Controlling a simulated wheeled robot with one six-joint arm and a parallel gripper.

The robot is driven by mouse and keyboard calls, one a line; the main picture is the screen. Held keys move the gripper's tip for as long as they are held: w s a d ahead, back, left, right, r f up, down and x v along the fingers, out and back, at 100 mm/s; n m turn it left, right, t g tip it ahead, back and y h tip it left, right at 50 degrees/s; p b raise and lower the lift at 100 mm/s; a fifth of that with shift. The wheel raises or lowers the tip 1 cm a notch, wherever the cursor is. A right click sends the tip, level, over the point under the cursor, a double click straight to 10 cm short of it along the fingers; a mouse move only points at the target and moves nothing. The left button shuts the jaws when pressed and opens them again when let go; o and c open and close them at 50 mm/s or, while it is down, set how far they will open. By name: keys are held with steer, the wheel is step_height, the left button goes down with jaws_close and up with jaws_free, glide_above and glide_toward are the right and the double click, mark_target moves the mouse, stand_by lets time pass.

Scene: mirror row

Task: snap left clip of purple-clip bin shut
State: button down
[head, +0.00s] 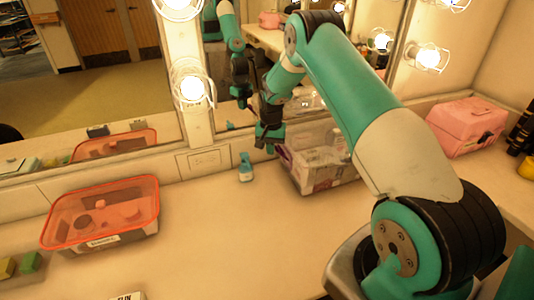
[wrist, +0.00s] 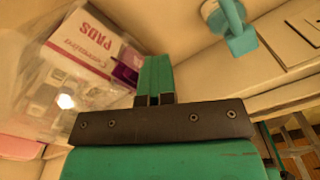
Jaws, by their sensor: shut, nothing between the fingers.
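The purple-clip bin (head: 318,170) is a clear box at the back of the counter by the mirror, partly hidden by my arm in the head view. In the wrist view the bin (wrist: 75,85) fills the left side, with a white and pink pads box inside. One purple clip (wrist: 127,68) shows at its edge, just left of my fingers; I cannot tell whether it is snapped. My gripper (head: 268,140) is at the bin's left end, pointing down. In the wrist view my gripper (wrist: 155,65) is shut and empty, close beside the clip; contact is unclear.
A small teal bottle (head: 246,168) stands left of the bin; it also shows in the wrist view (wrist: 230,25). A red-lidded container (head: 100,212) sits at left, a pink case (head: 467,125) at right. The mirror rises behind. The counter's middle is clear.

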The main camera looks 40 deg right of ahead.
mark_target(280, 150)
steer(key=shift+s+d+r, duration=0.15)
steer(key=shift+s+d, duration=0.05)
steer(key=shift+d, duration=0.4)
steer(key=shift+s+d+r, duration=0.1)
steer(key=shift+s+d, duration=0.05)
steer(key=shift+d, duration=0.4)
steer(key=shift+s+d+r, duration=0.15)
steer(key=shift+s+d, duration=0.05)
steer(key=shift+d, duration=0.4)
steer(key=shift+r, duration=0.1)
steer(key=shift+w+a+r+p, duration=0.15)
steer(key=shift+r+p, duration=0.45)
steer(key=shift+r, duration=0.35)
steer(key=shift+s+a+r+p, duration=0.1)
steer(key=shift+a+r+p, duration=0.1)
steer(key=shift+r+p, duration=0.55)
steer(key=shift+w+a+r+p, duration=0.15)
steer(key=shift+r+p, duration=0.25)
steer(key=shift+r, duration=0.7)
